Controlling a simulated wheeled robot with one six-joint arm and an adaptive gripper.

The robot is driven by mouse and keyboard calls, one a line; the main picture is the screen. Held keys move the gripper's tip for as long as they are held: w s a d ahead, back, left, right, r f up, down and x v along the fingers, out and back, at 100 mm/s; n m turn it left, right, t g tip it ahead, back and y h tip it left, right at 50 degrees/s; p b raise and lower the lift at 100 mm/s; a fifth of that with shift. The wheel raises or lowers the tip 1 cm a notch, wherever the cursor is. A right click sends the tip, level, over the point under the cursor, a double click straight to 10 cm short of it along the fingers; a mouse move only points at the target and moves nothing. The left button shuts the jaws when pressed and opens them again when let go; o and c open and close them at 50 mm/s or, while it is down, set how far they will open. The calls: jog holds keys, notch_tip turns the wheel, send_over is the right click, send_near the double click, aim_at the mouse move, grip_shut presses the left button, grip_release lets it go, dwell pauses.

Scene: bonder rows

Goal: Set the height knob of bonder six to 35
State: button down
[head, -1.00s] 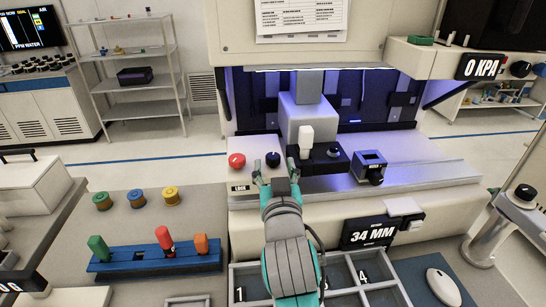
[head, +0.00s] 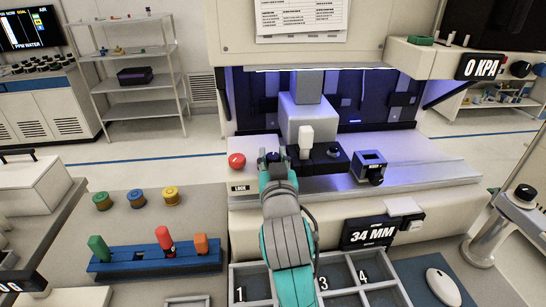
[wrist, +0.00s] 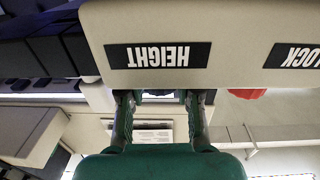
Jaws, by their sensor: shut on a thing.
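The dark height knob (head: 272,157) stands on the bonder's front panel, to the right of the red lock knob (head: 237,160). My gripper (head: 273,162) is at the height knob, with one finger on each side of it, shut on it. In the wrist view the HEIGHT label (wrist: 158,55) shows upside down, and a dark bit of the knob (wrist: 160,96) shows between my fingers (wrist: 160,108). The display (head: 370,232) reads 34 MM.
A dark block (head: 325,160) and a small dark box (head: 369,167) stand right of the knob. Below are a divided tray (head: 345,272), a blue rack (head: 150,262) with coloured handles, and a mouse (head: 443,287). A 0 KPA display (head: 483,66) hangs at upper right.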

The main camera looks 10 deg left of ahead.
jog(key=shift+d+n+y, duration=0.1)
jog(key=shift+n+y, duration=0.2)
jog(key=shift+y, duration=0.1)
jog(key=shift+y, duration=0.3)
jog(key=shift+n+g+y, duration=0.8)
jog(key=shift+n+y, duration=0.3)
jog(key=shift+y, duration=0.5)
jog(key=c, duration=0.8)
grip_release()
jog(key=shift+o, duration=0.2)
jog(key=v, duration=1.2)
